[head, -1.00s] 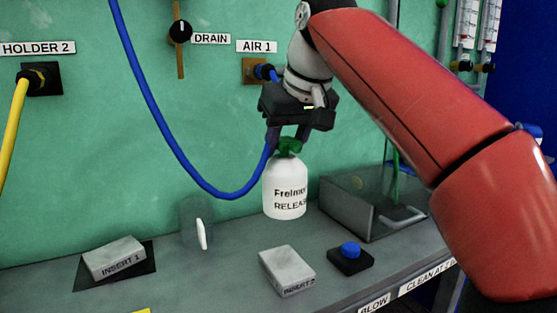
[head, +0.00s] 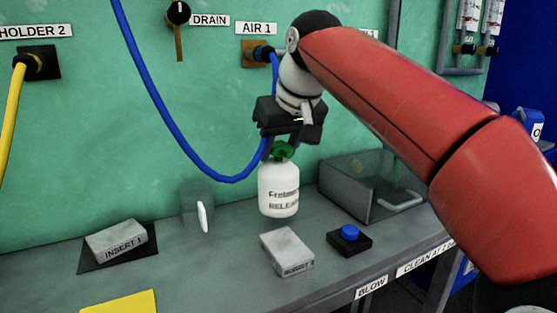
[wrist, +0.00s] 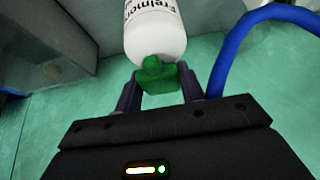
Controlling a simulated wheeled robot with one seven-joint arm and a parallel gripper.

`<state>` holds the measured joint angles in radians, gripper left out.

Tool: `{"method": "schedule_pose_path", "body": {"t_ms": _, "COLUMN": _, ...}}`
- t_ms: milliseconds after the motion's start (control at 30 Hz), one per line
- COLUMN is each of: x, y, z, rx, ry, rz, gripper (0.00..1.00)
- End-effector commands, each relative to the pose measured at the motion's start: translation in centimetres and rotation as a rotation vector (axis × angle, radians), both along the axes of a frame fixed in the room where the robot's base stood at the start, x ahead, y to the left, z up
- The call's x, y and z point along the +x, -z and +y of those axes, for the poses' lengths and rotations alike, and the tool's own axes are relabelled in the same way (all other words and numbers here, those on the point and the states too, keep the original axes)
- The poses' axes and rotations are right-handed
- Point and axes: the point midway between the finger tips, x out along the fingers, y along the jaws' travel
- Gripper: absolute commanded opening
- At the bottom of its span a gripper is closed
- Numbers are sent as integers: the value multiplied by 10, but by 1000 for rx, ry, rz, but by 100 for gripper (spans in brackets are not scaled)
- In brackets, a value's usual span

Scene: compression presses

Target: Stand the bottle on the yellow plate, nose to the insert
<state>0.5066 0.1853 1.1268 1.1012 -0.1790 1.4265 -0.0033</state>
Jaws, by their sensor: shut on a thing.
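The white bottle (head: 278,192) with a green cap hangs upright in my gripper (head: 279,150), which is shut on the green cap. The bottle appears to be above the bench, behind the grey block marked INSERT 2. In the wrist view the cap (wrist: 158,78) sits between the two fingers, with the bottle (wrist: 155,28) beyond it. The yellow plate (head: 122,303) shows only in part at the bottom edge of the head view, to the left of the bottle. The INSERT 1 block (head: 116,241) lies on a dark pad at left. Which way the nose points is hard to tell.
The second insert block (head: 287,252) lies on the bench below the bottle. A blue button (head: 349,232) on a black base and a clear-sided box (head: 370,190) stand to the right. A blue hose (head: 165,120) hangs behind my gripper. A small clear guard (head: 199,207) stands at the back.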

Motion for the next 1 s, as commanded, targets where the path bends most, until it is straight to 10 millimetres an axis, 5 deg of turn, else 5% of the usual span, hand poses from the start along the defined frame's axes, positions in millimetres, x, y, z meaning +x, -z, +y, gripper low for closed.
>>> {"method": "schedule_pose_path", "body": {"t_ms": 100, "x": 0, "y": 21, "z": -1, "rx": -1, "ry": 2, "rz": -1, "gripper": 0}}
{"method": "schedule_pose_path", "body": {"t_ms": 567, "x": 3, "y": 27, "z": 2, "rx": 1, "ry": 0, "rz": -2, "gripper": 0}}
{"method": "schedule_pose_path", "body": {"t_ms": 600, "x": 3, "y": 26, "z": 2, "rx": 1, "ry": 0, "rz": -1, "gripper": 44}}
{"method": "schedule_pose_path", "body": {"t_ms": 733, "x": 3, "y": 26, "z": 2, "rx": 0, "ry": 0, "rz": 0, "gripper": 61}}
{"method": "schedule_pose_path", "body": {"t_ms": 1000, "x": 3, "y": 25, "z": 2, "rx": 0, "ry": 0, "rz": 0, "gripper": 61}}
